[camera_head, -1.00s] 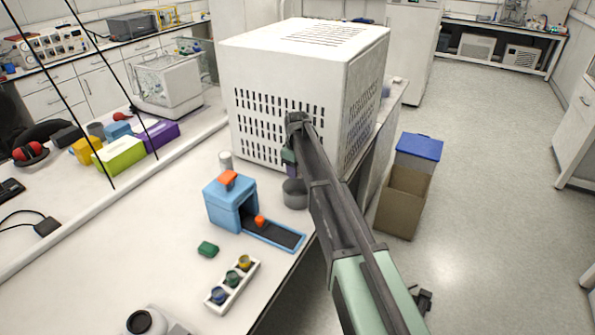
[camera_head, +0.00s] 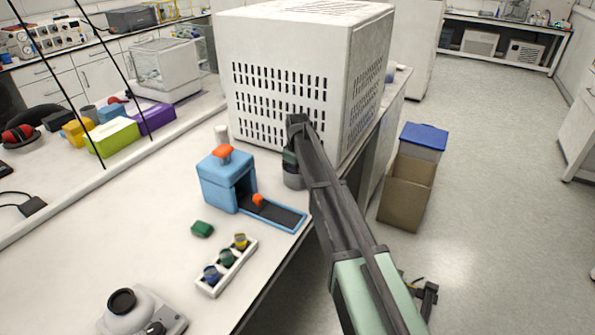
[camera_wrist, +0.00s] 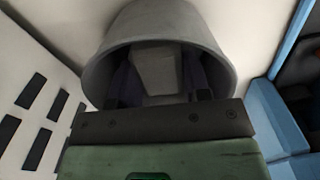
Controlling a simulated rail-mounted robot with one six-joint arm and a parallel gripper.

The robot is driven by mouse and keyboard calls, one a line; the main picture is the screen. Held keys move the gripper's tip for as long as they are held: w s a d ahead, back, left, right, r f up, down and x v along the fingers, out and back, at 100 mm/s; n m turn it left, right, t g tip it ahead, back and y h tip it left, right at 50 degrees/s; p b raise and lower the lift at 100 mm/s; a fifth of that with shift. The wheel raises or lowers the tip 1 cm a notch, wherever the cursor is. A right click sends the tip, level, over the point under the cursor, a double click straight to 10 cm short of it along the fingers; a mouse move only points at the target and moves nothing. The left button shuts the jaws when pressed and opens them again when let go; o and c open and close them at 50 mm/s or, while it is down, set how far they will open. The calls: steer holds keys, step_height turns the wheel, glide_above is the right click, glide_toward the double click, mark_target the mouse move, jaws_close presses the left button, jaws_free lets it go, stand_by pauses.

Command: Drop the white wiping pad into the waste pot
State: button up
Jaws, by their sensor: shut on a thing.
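The waste pot (camera_head: 293,181) is a small grey cylinder on the bench, in front of the large white vented box. In the wrist view the grey pot (camera_wrist: 165,22) surrounds the jaws at its mouth. My gripper (camera_head: 291,166) points down right over the pot, and its fingers reach inside the rim. In the wrist view my gripper (camera_wrist: 158,88) is shut on a pale block between its dark fingers, which appears to be the white wiping pad (camera_wrist: 155,68). The pad is shaded and partly hidden. In the head view the pad is hidden.
The white vented box (camera_head: 280,90) stands close behind the pot. A blue device (camera_head: 226,180) with a dark belt tray sits to the left. The bench edge is close at right.

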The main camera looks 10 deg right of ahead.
stand_by(0.3)
steer(key=o, duration=0.9)
step_height(320, 180, up, 10)
steer(key=p, duration=1)
steer(key=s+m, duration=0.8)
steer(key=s, duration=2.8)
steer(key=shift+m, duration=0.3)
